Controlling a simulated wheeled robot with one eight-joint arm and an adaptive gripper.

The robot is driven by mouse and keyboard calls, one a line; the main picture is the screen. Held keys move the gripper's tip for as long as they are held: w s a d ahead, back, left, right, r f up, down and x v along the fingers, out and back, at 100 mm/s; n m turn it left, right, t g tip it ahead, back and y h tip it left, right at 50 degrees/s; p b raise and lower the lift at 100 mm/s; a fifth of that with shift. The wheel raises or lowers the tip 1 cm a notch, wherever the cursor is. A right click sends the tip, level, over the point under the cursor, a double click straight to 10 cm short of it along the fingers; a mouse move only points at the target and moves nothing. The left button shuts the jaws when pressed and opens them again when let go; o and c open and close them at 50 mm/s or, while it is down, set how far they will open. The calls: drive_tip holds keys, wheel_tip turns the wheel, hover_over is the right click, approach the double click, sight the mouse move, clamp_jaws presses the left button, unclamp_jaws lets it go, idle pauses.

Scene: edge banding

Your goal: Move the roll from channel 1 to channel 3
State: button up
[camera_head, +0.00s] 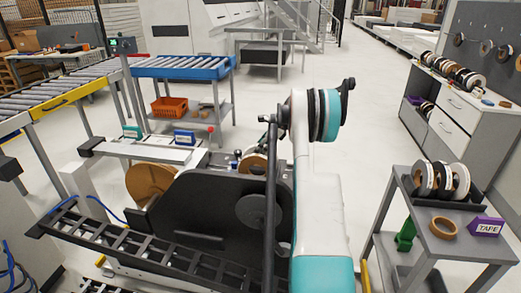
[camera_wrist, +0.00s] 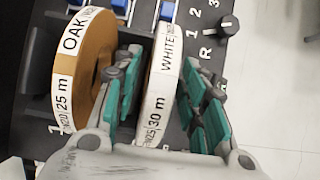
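In the wrist view, a brown roll labelled OAK, 25 m (camera_wrist: 88,62) stands on edge at the left, beside a printed "1" (camera_wrist: 53,132). A roll with a white edge labelled WHITE, 30 m (camera_wrist: 160,85) stands to its right. My gripper (camera_wrist: 162,100) has its teal-padded fingers on either side of the white roll, its left fingers between the two rolls. Narrow gaps seem to show beside the white roll, so the fingers look open around it. The channel bottoms are hidden. In the head view my gripper is hidden behind my arm and the machine.
A selector knob (camera_wrist: 229,25) marked 1, 2, 3 and R sits right of the rolls. The machine's dark panel (camera_head: 205,205) and a large brown roll (camera_head: 150,182) stand left of my arm. A grey cart (camera_head: 465,247) with rolls and a purple TAPE box (camera_head: 482,227) stands right.

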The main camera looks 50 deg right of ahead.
drive_tip(key=shift+r, duration=0.3)
drive_tip(key=p+v, duration=0.3)
drive_tip(key=v, duration=0.9)
